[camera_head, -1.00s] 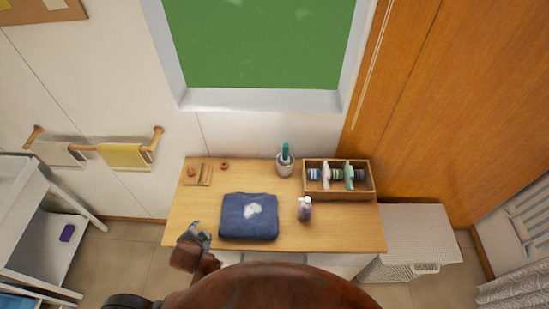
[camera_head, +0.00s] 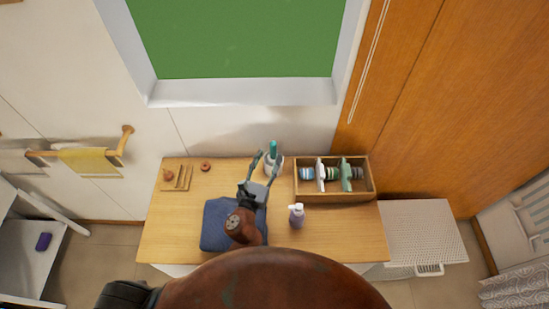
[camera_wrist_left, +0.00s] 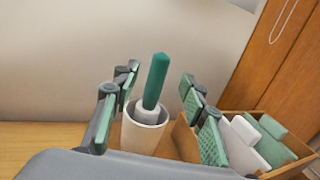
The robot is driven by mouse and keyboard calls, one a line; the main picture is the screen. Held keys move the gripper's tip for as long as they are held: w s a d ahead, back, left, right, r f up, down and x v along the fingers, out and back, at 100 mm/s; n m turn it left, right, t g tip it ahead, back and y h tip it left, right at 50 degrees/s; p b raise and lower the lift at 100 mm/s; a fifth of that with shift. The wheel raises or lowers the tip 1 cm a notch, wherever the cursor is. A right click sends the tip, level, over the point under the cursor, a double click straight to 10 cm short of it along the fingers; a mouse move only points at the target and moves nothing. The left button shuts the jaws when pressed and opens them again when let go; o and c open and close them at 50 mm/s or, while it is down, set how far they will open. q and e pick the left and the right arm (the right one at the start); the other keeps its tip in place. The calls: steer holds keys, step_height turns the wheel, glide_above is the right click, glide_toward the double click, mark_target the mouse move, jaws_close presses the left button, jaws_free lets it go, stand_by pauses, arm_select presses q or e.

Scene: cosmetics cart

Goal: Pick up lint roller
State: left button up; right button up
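The lint roller (camera_head: 273,148), with its teal handle up, stands in a white cup (camera_head: 267,171) at the back of the wooden table. In the left wrist view the lint roller (camera_wrist_left: 156,82) leans slightly and its lower part is hidden inside the cup (camera_wrist_left: 143,133). My left gripper (camera_head: 268,158) is open and empty, reaching over the folded cloth toward the cup. In the left wrist view the fingers of the gripper (camera_wrist_left: 160,85) appear on either side of the handle, apart from it. My right gripper is not in view.
A wooden box (camera_head: 350,192) with rolls and white and green dividers stands right of the cup. A folded blue cloth (camera_head: 217,225) lies under my left arm. A pump bottle (camera_head: 296,215) stands in front of the box. Small wooden items (camera_head: 177,177) lie at the left.

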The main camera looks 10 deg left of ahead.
mark_target(272, 148)
arm_select(q)
steer(key=shift+w+r, duration=0.15)
steer(key=shift+w, duration=0.7)
steer(key=w, duration=0.4)
steer(key=shift+w+d+f, duration=0.2)
steer(key=shift+d, duration=0.2)
steer(key=shift+w, duration=0.2)
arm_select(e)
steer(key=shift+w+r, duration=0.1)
arm_select(q)
steer(key=shift+c, duration=0.4)
steer(key=c, duration=0.3)
jaws_close()
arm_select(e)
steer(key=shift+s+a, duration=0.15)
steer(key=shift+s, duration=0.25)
